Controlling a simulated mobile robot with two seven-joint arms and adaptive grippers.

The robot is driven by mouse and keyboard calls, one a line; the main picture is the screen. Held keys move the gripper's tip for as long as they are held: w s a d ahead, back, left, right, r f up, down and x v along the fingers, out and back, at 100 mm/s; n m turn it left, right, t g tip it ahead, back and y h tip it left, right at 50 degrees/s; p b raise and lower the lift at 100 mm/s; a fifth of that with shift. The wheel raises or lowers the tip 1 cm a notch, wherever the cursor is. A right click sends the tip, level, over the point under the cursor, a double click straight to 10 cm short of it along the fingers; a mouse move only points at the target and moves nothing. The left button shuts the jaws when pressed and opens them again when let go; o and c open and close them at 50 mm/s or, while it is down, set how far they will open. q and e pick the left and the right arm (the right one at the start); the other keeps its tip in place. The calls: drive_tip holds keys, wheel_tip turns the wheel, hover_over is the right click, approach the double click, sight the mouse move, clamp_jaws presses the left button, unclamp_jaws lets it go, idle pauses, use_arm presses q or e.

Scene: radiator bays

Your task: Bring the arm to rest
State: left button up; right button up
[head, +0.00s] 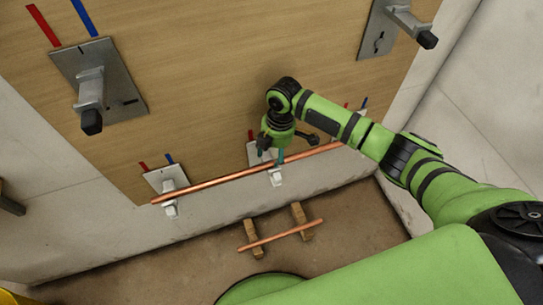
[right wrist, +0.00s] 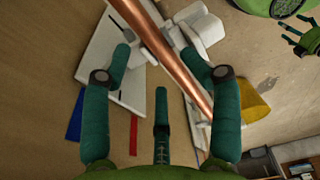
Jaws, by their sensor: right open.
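My right arm reaches in from the right in the head view. Its gripper (head: 270,150) is at the wooden panel (head: 200,90), just above the long copper pipe (head: 225,178). In the right wrist view the fingers of this gripper (right wrist: 158,58) are spread open. The pipe (right wrist: 172,50) runs diagonally past the fingertips; whether they touch it I cannot tell. The pipe lies along small white brackets, one at the left (head: 168,188) and one below the gripper (head: 276,177). Another gripper, seemingly my left (right wrist: 300,44), shows small at the right wrist view's edge; its opening is unclear.
Large grey brackets stick out at the upper left (head: 98,85) and upper right (head: 395,25). A shorter copper pipe (head: 280,235) lies across two wooden blocks (head: 252,240) on the brown floor. Pale walls flank the panel. Bare floor shows left of the blocks.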

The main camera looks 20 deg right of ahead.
wheel_tip(320, 180, up, 9)
drive_tip(key=shift+w+d+r, duration=0.2)
drive_tip(key=shift+d, duration=0.25)
